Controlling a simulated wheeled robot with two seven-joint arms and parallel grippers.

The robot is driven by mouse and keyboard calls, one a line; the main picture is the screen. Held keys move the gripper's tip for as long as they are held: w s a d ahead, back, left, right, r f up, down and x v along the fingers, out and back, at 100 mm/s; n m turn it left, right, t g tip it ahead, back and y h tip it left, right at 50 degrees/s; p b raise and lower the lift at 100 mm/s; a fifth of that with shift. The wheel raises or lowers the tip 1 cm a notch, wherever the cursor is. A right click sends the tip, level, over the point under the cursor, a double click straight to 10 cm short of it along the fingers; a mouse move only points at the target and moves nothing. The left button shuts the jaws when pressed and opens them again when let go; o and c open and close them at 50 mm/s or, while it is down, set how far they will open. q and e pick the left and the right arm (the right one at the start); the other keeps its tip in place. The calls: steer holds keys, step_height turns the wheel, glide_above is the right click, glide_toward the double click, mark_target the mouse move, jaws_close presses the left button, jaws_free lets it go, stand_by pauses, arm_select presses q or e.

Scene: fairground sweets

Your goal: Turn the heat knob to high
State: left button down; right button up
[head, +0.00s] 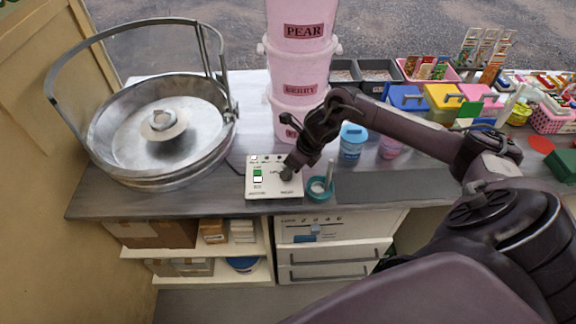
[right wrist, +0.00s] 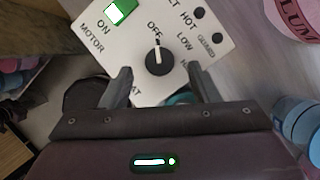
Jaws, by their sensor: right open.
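The white control panel (head: 262,187) lies on the counter beside the metal bowl. In the right wrist view, the black heat knob (right wrist: 160,62) stands on the panel (right wrist: 205,30), its white pointer at OFF. LOW is printed to the right of OFF; lettering further round is partly covered by my finger. My right gripper (head: 290,168) is over the panel's right side. In the wrist view its open fingers (right wrist: 158,76) sit on either side of the knob, with visible gaps. In the head view the knob is hard to separate from the dark gripper. My left gripper is out of view.
A green motor switch (right wrist: 122,11) is on the same panel. A large metal bowl (head: 120,105) stands left. Pink tubs (head: 300,65) stand behind, a teal ring-shaped dish (head: 320,194) right of the panel, and a blue-lidded jar (head: 352,142) beyond it.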

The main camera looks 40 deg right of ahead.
steer(key=shift+x, duration=1.55)
steer(key=shift+s, duration=0.1)
steer(key=c, duration=1)
steer(key=shift+o, duration=0.2)
